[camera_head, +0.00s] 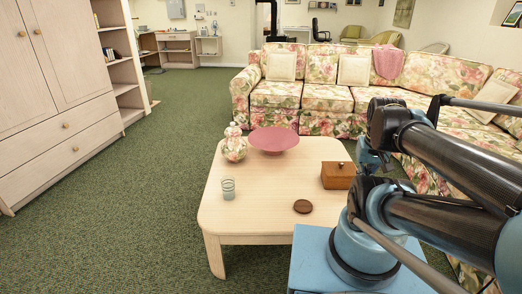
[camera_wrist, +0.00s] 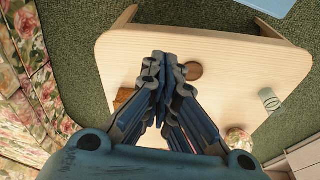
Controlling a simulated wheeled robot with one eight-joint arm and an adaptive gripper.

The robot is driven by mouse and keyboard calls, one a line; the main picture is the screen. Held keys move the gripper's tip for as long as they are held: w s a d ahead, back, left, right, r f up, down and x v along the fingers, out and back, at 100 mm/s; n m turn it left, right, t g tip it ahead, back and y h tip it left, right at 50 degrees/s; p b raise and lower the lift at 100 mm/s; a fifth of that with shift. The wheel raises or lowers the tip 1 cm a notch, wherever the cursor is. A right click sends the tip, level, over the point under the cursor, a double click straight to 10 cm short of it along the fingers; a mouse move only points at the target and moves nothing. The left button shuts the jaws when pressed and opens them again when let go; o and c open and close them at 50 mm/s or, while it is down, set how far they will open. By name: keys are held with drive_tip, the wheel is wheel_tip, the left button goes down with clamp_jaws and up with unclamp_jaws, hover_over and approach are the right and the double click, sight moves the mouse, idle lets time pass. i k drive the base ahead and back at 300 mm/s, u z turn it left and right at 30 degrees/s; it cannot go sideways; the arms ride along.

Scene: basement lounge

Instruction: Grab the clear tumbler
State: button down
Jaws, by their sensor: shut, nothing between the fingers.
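The clear tumbler (camera_head: 228,188) stands upright near the left edge of the pale wooden coffee table (camera_head: 262,205). In the wrist view the tumbler (camera_wrist: 269,99) is at the right, near the table's edge. My gripper (camera_wrist: 164,57) points down over the table in the wrist view, its fingers together and empty. It is well apart from the tumbler, which lies to its right in that view. In the head view my arm covers the right side and the fingertips are hard to make out.
On the table are a floral jar (camera_head: 234,146), a pink bowl (camera_head: 274,139), a wooden box (camera_head: 338,175) and a round brown coaster (camera_head: 303,206). A floral sofa (camera_head: 327,97) stands behind, a wooden cabinet (camera_head: 60,75) at left. Green carpet between cabinet and table is clear.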

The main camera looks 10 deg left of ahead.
sight(228, 188)
drive_tip(key=u, duration=0.9)
drive_tip(key=k, duration=1.5)
drive_tip(key=u, duration=0.25)
drive_tip(key=i, duration=1)
